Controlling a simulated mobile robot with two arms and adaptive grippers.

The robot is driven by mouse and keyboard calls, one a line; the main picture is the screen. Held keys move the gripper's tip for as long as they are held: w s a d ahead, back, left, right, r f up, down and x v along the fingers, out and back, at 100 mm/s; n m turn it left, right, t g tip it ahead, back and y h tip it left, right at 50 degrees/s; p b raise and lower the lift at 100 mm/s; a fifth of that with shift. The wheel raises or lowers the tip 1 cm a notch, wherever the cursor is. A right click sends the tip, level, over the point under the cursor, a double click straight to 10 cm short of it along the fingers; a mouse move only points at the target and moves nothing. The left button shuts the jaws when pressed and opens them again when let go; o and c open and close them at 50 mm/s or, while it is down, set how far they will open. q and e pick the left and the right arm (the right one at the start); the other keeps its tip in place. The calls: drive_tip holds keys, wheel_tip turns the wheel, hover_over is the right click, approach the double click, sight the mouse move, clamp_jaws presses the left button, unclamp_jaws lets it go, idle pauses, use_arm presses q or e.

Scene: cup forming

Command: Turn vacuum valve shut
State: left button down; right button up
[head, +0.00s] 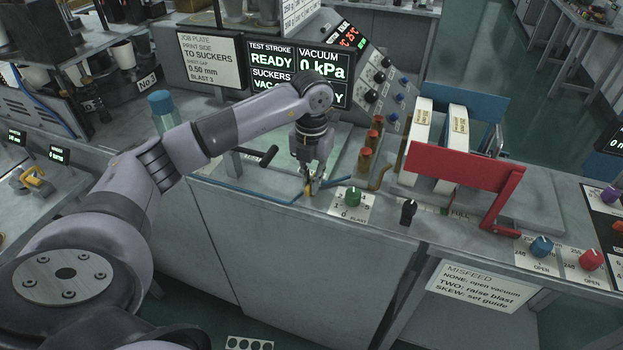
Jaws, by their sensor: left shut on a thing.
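My left gripper (311,186) reaches down to the front edge of the machine top. It is shut on a small yellowish part there, which looks like the vacuum valve's handle; the fingers hide most of it, and its turn angle cannot be read. A screen (323,72) behind reads VACUUM 0 kPa. The green blast knob (352,196) stands on a white plate just right of the gripper. My right gripper is not in view.
A black knob (408,211) stands further right on the front edge. A red guide (464,172) and white stacks rise behind it. Brass cylinders with red tops (364,160) stand behind the green knob.

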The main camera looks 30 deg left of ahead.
use_arm(q)
drive_tip(key=shift+r, duration=0.1)
idle(0.4)
drive_tip(key=c, duration=1.7)
unclamp_jaws()
drive_tip(key=shift+o, duration=0.2)
wheel_tip(320, 180, up, 12)
